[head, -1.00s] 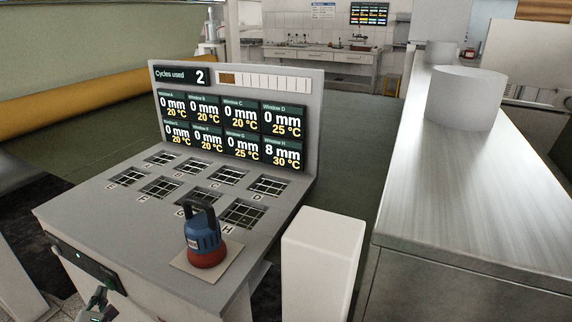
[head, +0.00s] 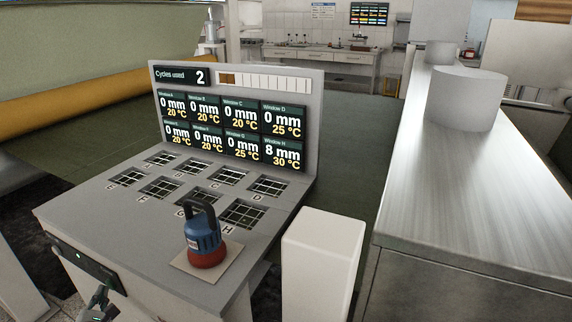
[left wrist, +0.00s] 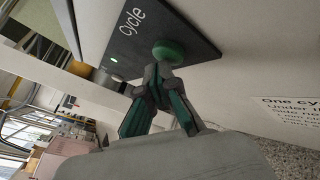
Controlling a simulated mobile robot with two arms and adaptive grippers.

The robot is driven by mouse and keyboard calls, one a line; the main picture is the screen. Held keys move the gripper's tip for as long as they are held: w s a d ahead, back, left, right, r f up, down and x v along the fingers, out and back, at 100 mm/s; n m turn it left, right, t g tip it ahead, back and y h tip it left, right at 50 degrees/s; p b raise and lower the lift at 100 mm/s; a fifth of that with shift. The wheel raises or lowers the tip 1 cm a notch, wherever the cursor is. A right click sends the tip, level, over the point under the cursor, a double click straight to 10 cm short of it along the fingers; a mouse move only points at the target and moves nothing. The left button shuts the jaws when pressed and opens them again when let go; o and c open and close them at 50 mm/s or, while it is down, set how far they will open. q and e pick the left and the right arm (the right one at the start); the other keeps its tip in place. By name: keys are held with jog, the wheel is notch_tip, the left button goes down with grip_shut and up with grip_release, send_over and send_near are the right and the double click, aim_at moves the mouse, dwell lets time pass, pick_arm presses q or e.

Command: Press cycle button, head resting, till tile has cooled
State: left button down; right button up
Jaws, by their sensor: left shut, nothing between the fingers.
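The cycle button (left wrist: 168,52) is a green round knob on a dark panel marked "cycle", with a small green light lit. The panel (head: 88,262) is on the console's front in the head view. My left gripper (left wrist: 157,72) is shut and empty, its tips at the button; I cannot tell if they touch. It also shows in the head view (head: 102,291). The blue head (head: 203,230) with red base and black handle stands upright on a beige square pad (head: 182,262) near window H. The display (head: 232,115) reads Cycles used 2; window H reads 8 mm, 30 °C.
The grey console (head: 110,205) has several grid windows; D and G read 25 °C, the other 0 mm windows 20 °C. A white block (head: 322,265) stands to its right. A metal counter (head: 470,190) bearing white cylinders (head: 466,98) runs along the right.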

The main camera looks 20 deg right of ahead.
pick_arm(q)
jog(key=shift+w+d, duration=0.15)
jog(key=shift+w, duration=0.05)
jog(key=shift+s, duration=0.1)
jog(key=shift+s+a, duration=0.2)
jog(key=shift+s, duration=0.05)
dwell(0.4)
jog(key=s+a, duration=0.4)
jog(key=shift+s+p, duration=0.25)
jog(key=shift+p, duration=0.2)
dwell(0.4)
